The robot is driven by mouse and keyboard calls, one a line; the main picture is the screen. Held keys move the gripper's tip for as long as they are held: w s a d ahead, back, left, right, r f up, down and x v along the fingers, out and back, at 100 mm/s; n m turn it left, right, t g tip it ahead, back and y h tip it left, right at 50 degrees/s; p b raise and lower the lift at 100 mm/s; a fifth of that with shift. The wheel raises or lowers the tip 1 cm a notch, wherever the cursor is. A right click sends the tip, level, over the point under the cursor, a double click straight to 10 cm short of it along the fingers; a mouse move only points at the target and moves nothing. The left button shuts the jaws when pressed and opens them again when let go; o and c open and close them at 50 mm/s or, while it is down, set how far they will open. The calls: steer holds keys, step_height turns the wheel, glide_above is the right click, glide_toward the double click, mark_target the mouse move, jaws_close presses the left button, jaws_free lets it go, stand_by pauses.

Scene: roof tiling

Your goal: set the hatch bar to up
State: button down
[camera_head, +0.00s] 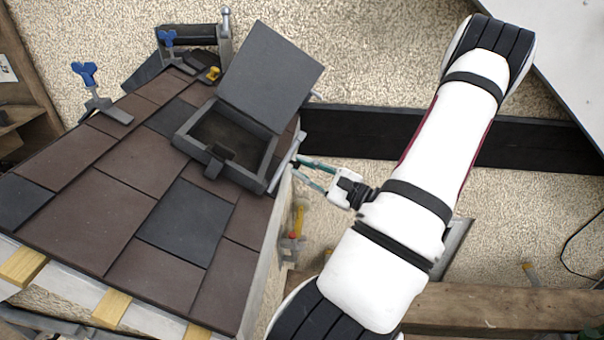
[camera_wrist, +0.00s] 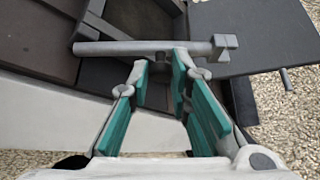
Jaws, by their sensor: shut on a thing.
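The hatch (camera_head: 228,175) is a dark grey frame on the roof slope, and its lid (camera_head: 270,77) stands raised and tilted. The hatch bar (camera_head: 286,163) is a light grey rod along the right side of the frame. In the wrist view the bar (camera_wrist: 120,48) lies across the picture, with a square block at its right end. My gripper (camera_head: 298,163) reaches in from the right.
Brown and dark tiles (camera_head: 95,195) cover the roof. Blue-handled clamps (camera_head: 88,75) stand at its upper left edge. A yellow-and-red tool (camera_head: 295,238) is beside the roof. A dark beam (camera_head: 370,135) runs behind my arm.

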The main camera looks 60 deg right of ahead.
steer(key=shift+s+a+r+h, duration=0.1)
steer(key=shift+s+h, duration=0.05)
steer(key=shift+h, duration=0.25)
steer(key=c, duration=1.5)
jaws_free()
steer(key=shift+r, duration=0.1)
steer(key=shift+o, duration=0.2)
steer(key=shift+s+a, duration=0.1)
steer(key=s+f, duration=0.2)
steer(key=s, duration=0.9)
steer(key=shift+s+a, duration=0.35)
steer(key=shift+w, duration=0.1)
